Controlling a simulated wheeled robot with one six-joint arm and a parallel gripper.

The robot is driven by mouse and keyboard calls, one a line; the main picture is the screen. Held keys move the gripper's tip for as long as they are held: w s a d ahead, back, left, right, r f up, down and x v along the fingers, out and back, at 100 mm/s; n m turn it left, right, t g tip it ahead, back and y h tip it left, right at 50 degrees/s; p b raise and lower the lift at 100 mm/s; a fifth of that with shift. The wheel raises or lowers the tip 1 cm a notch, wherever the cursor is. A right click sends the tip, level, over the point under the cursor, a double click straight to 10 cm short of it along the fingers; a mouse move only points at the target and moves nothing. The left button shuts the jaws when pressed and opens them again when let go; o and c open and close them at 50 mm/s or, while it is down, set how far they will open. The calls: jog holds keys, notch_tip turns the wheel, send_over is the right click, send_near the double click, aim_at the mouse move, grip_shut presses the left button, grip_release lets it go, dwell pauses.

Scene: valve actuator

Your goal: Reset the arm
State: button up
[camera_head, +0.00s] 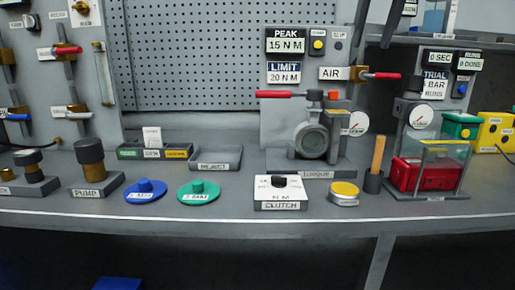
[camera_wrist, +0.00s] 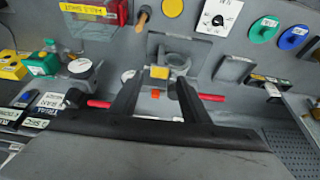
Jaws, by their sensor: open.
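My gripper (camera_wrist: 158,68) shows in the wrist view, its two dark fingers apart with nothing held between them. Beyond the fingers is the valve stand, a grey round valve body (camera_head: 311,140) with a red lever (camera_head: 280,94), seen from above and upside down in the wrist view. The red lever (camera_wrist: 211,97) passes behind the right finger there. A yellow block (camera_wrist: 160,72) and an orange-red knob (camera_wrist: 155,94) show between the fingers. I cannot judge the gap between fingers and valve.
The bench holds a clutch box (camera_head: 280,193), blue disc (camera_head: 146,191), green disc (camera_head: 199,192), yellow disc (camera_head: 344,192), pump (camera_head: 91,160) and a clear-walled stand with a red box (camera_head: 425,175). A pegboard (camera_head: 215,55) stands behind. The bench's front strip is bare.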

jog(key=s+d+f, duration=0.1)
jog(key=s+f, duration=0.6)
jog(key=f, duration=1)
jog(key=s+d+f, duration=0.2)
jog(key=s+f, duration=0.5)
jog(key=f, duration=1.1)
jog(key=s+d+f, duration=0.1)
jog(key=s+f, duration=0.6)
jog(key=f, duration=1)
jog(key=shift+s+d+f, duration=0.15)
jog(key=shift+s+f, duration=0.05)
jog(key=shift+s, duration=0.05)
